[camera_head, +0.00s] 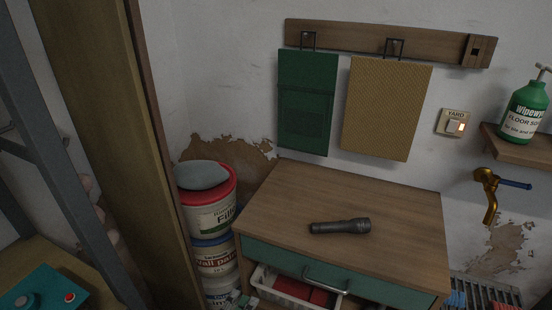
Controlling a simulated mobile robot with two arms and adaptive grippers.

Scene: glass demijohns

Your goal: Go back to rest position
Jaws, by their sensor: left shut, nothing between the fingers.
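I can make out neither of my grippers in the head view. No fingers or fingertips show clearly at the left side or along the bottom edge. No glass demijohn can be made out either.
A wooden cabinet (275,215) bears a dark flashlight (340,226). A brass tap (488,190) is at right.

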